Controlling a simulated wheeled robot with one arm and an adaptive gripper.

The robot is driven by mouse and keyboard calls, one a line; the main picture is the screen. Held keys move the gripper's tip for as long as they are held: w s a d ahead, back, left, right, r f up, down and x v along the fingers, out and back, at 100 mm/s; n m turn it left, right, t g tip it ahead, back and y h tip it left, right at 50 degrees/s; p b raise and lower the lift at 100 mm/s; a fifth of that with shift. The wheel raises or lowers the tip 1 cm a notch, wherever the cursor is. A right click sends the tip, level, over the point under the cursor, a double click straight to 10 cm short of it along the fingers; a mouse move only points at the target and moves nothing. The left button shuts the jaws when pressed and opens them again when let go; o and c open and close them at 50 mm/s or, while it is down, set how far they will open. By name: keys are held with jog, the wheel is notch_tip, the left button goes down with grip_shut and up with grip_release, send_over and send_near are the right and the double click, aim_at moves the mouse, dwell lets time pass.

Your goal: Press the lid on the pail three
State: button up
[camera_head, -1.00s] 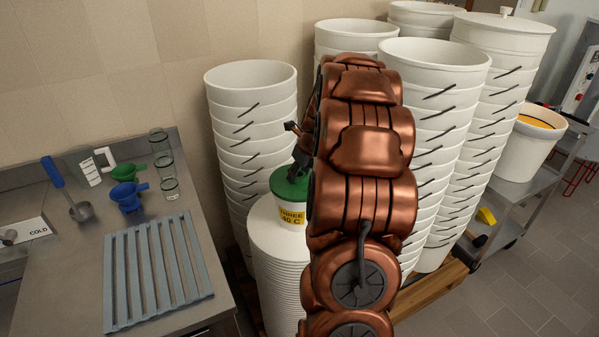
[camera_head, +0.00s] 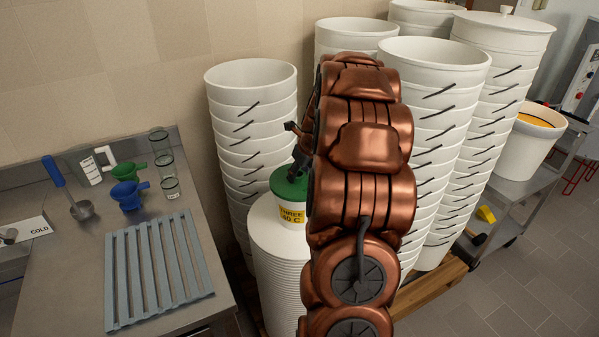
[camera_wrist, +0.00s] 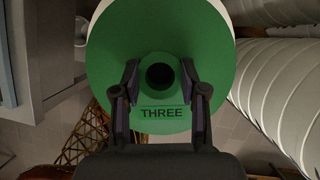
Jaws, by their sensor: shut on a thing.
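The pail three (camera_head: 288,219) is white with a yellow label reading "THREE" and stands on a white stack of lids or discs (camera_head: 275,255). The green lid (camera_head: 286,183) is on or just over its top; the exact fit cannot be told. In the wrist view the lid (camera_wrist: 215,55) fills the middle, marked "THREE", with a round knob (camera_wrist: 160,76) at its centre. My gripper (camera_wrist: 160,80) is shut on the knob, one finger on each side. In the head view my arm hides the right part of the lid and pail.
Tall stacks of white buckets (camera_head: 250,76) stand close behind and right of the pail. At left a steel counter holds a grey drain rack (camera_head: 160,270), funnels (camera_head: 128,195), a ladle (camera_head: 82,209) and glasses (camera_head: 168,165). A bucket with orange contents (camera_head: 525,150) is at right.

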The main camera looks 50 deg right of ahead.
jog(key=o, duration=1.7)
jog(key=shift+r, duration=0.1)
jog(key=shift+r+p, duration=1.55)
jog(key=shift+r, duration=1.9)
jog(key=shift+c, duration=0.2)
grip_shut()
